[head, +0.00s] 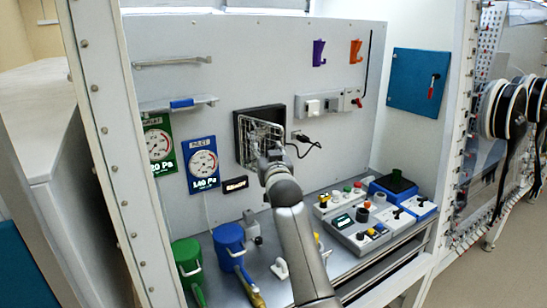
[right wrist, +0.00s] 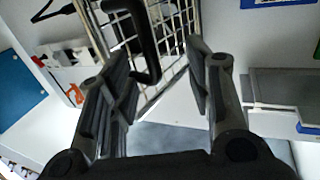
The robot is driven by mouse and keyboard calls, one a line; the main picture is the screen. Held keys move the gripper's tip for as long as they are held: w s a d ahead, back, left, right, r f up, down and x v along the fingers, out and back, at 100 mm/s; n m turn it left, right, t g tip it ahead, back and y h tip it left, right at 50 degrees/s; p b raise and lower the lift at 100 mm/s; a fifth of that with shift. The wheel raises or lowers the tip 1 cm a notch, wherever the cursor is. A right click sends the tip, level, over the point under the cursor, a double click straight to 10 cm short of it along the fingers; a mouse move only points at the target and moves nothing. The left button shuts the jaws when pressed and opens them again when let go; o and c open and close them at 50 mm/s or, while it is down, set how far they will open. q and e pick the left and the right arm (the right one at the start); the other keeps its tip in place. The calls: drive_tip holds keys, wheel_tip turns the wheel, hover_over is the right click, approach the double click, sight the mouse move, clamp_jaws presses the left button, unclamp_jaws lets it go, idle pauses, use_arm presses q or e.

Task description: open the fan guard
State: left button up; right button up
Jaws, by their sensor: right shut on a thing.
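The fan guard (head: 256,135) is a silvery wire grid over a dark square fan frame (head: 238,128) on the back panel. It also shows in the right wrist view (right wrist: 178,72), with a black handle (right wrist: 146,48) on it. My right gripper (head: 270,157) is at the guard's lower right in the head view and covers part of it. In the right wrist view, the handle lies between the two fingers (right wrist: 160,78), and the gripper is shut on it. How far the guard stands from the frame is hard to tell. My left gripper is not in view.
A control box (head: 362,232) with knobs and buttons stands on the shelf to the right. A blue mug-like can (head: 229,238) and a green one (head: 187,255) stand at left. A black cable (head: 308,143) hangs right of the guard. Gauge panels (head: 203,165) are left.

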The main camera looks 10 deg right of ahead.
drive_tip(key=s, duration=0.7)
drive_tip(key=shift+s, duration=0.15)
drive_tip(key=shift+d, duration=0.15)
